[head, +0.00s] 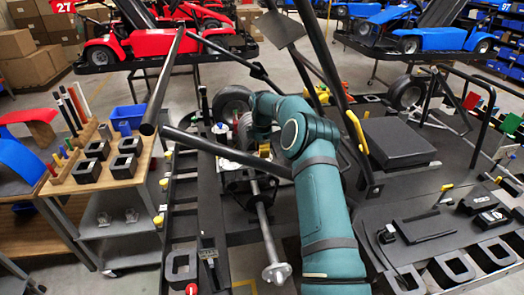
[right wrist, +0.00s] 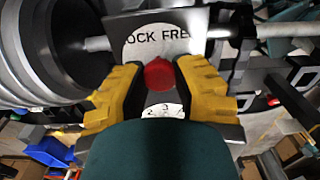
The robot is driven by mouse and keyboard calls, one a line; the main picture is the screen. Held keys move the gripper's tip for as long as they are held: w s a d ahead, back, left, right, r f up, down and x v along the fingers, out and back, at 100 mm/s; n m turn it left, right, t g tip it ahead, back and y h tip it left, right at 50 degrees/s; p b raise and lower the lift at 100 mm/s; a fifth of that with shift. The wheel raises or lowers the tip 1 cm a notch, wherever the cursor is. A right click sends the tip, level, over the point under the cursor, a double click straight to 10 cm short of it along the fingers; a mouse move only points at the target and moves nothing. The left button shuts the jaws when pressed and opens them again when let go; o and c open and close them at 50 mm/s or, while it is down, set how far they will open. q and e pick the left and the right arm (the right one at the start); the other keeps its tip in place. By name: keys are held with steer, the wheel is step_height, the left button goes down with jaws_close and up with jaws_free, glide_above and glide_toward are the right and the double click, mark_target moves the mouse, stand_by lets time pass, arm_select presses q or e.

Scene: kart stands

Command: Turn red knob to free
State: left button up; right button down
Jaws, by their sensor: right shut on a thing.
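The red knob (right wrist: 158,74) sits in the middle of the right wrist view, between the yellow fingertips of my right gripper (right wrist: 157,80). The gripper is shut on it from both sides. The knob's pointing direction is not clear. In the head view my right gripper (head: 264,150) shows as a small yellow patch among the kart parts, and the knob is hidden there. My left gripper is not in view.
A metal shaft (head: 265,225) and dark frame bars (head: 225,150) lie close around my right arm. A wooden-topped cart (head: 130,185) with black blocks stands left. Red and blue karts stand behind.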

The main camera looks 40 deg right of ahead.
steer(key=shift+m, duration=1.4)
steer(key=shift+f, duration=0.1)
steer(key=c, duration=0.6)
jaws_free()
step_height(320, 180, up, 12)
steer(key=shift+r, duration=0.1)
